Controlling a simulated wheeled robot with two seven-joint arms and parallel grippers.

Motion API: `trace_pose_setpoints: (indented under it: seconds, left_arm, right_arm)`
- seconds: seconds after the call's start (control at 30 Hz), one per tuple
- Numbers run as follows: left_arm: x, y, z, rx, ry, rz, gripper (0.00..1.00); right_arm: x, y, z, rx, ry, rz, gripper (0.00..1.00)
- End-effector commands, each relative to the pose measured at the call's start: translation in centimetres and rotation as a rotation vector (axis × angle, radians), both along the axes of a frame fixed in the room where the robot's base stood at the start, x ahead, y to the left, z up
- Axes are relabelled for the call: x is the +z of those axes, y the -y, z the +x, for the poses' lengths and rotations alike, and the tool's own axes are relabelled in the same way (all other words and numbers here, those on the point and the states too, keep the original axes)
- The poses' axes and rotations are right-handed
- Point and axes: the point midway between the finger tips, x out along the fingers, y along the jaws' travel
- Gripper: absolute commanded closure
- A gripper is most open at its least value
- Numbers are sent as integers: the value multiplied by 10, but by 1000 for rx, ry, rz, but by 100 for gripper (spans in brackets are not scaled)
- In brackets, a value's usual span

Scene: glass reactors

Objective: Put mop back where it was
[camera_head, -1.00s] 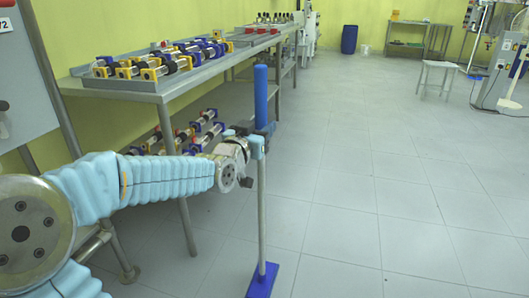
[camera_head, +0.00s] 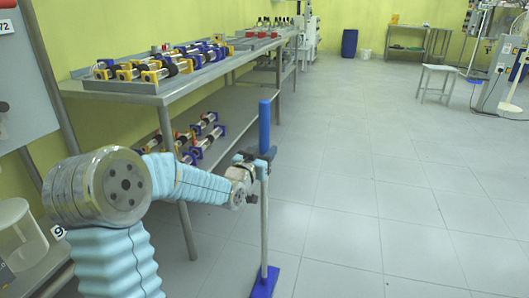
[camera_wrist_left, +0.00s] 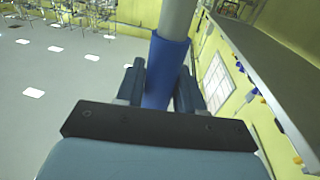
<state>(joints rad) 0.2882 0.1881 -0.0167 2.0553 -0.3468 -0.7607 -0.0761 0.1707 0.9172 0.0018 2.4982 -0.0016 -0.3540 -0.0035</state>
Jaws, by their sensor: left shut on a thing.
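The mop stands nearly upright near the picture's middle in the head view. It has a blue grip (camera_head: 264,126), a thin grey pole (camera_head: 264,222) and a flat blue foot (camera_head: 264,282), partly cut off by the bottom edge. I cannot tell whether the foot touches the floor. My left gripper (camera_head: 260,164) is shut on the mop, at the lower part of the blue grip. In the left wrist view the blue grip (camera_wrist_left: 167,72) sits between the two dark fingers, with the grey pole (camera_wrist_left: 177,18) beyond it. My right gripper is not in view.
A long metal table (camera_head: 165,94) along the yellow wall carries glass reactor parts (camera_head: 150,69), with more on its lower shelf (camera_head: 240,118). A clear container (camera_head: 18,235) stands at the left edge. A white stool (camera_head: 437,75) stands farther back right. The tiled floor right of the mop is clear.

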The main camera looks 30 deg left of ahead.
Motion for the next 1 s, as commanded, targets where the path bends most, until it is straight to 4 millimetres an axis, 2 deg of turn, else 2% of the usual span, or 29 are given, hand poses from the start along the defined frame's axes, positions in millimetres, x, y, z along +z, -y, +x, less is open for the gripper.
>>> trace_pose_setpoints:
  seconds: [0.3,0.33,0.47,0.73,0.83,1.0]
  left_arm:
    - [0,0,0,-1,7,2,93]
    - [-1,0,0,0,1,0,58]
    - [-1,0,0,-1,1,0,38]
    - [-1,0,0,-1,1,0,37]
    - [4,0,0,-1,0,0,37]
    - [0,2,-31,1,1,0,37]
  right_arm:
    - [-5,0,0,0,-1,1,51]
    - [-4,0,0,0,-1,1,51]
    - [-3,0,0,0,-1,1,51]
    - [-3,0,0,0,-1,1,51]
    - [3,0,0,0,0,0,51]
    - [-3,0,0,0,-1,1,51]
